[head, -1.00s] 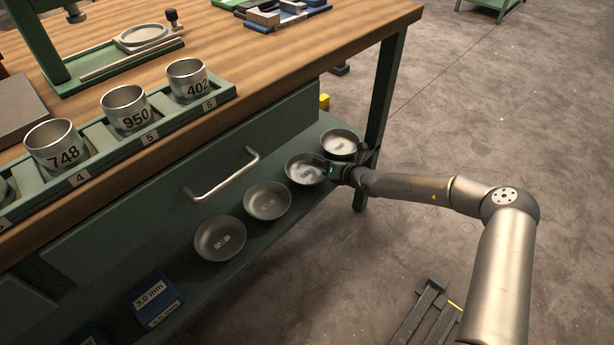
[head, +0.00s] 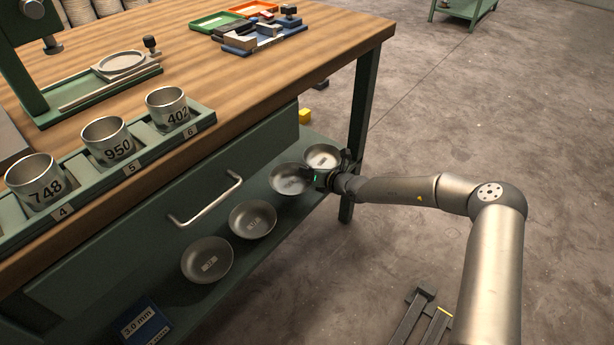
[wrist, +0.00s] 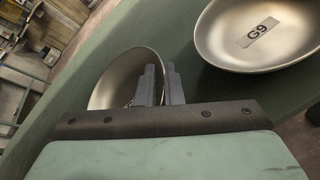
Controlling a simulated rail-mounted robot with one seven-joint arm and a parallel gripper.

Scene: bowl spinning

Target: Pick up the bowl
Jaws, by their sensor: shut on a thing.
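Several shallow round metal bowls stand in a row on the low green shelf (head: 278,222) under the workbench. My gripper (head: 328,174) is low at the far end of this row, beside the two farthest bowls, the end bowl (head: 320,156) and the one before it (head: 289,179). In the wrist view, my gripper's dark fingers (wrist: 160,82) are close together at the rim of a bowl (wrist: 118,76), shut on it. My gripper's body hides its lower part. I cannot tell which head-view bowl is held.
Two nearer bowls (head: 253,219) (head: 207,260) and a blue box (head: 146,322) sit on the shelf. The drawer handle (head: 206,199) and bench leg (head: 360,130) are close to the row. Numbered metal cups (head: 107,140) stand on the bench. Open floor (head: 430,130) lies to the right.

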